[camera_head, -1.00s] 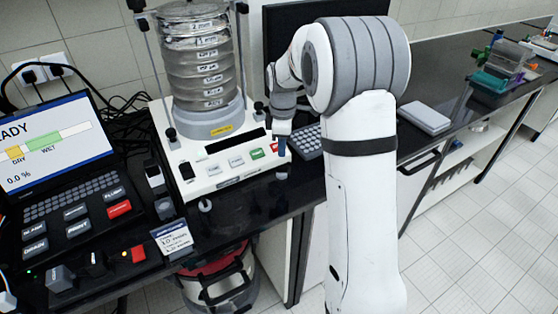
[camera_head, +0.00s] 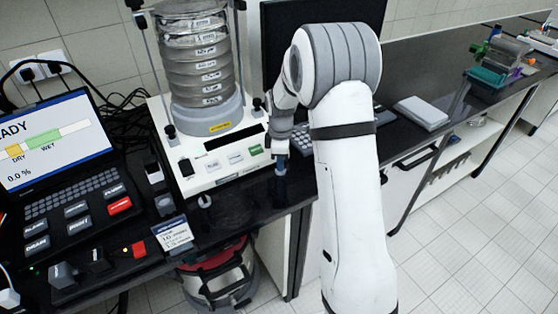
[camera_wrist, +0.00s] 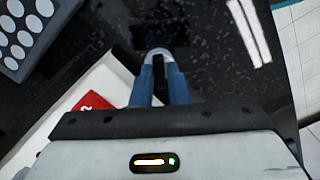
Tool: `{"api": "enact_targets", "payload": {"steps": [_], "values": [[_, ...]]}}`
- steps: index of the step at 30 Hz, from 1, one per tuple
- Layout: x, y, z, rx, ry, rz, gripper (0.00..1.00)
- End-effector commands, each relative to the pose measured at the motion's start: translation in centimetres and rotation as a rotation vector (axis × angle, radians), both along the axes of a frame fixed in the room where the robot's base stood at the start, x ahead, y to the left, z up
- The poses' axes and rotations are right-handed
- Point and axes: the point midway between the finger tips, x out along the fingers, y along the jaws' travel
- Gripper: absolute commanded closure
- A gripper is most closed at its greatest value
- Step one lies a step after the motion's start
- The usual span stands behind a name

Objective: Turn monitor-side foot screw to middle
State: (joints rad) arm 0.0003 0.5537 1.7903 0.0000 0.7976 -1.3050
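The sieve shaker (camera_head: 215,165) stands on the black bench, with its stack of clear sieves on top. A pale foot screw (camera_head: 204,202) shows at its front left corner. The front right corner, on the monitor side, is hidden behind my gripper (camera_head: 281,166) in the head view. In the wrist view a grey rounded knob (camera_wrist: 158,52), apparently the monitor-side foot screw, lies at the tips of my gripper's blue fingers (camera_wrist: 160,72). The fingers stand apart with a dark gap between them. I cannot tell whether they touch the knob.
The shaker's corner with a red button (camera_wrist: 92,102) is beside my fingers. A keyboard (camera_wrist: 32,30) lies close by. The monitor (camera_head: 285,40) stands behind my arm. A laptop (camera_head: 55,145) is at left.

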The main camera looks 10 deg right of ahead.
Motion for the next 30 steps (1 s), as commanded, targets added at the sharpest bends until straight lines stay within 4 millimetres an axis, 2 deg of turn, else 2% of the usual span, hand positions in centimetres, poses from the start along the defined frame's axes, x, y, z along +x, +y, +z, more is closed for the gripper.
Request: {"api": "enact_targets", "payload": {"steps": [5, 8, 9, 17, 23, 30], "values": [[-0.01, 0.03, 0.02, 0.0, 0.0, 0.0, 1.0], [-0.02, 0.05, 0.02, 0.0, 0.001, 0.001, 1.0], [-0.03, 0.83, 0.01, 0.0, 0.001, 0.006, 1.0], [-0.07, 0.13, -0.06, 0.001, 0.002, -0.029, 1.0], [-0.06, 0.07, -0.17, 0.0, 0.002, -0.125, 1.0], [-0.11, 0.05, -0.27, -0.001, 0.003, -0.325, 1.0]]}}
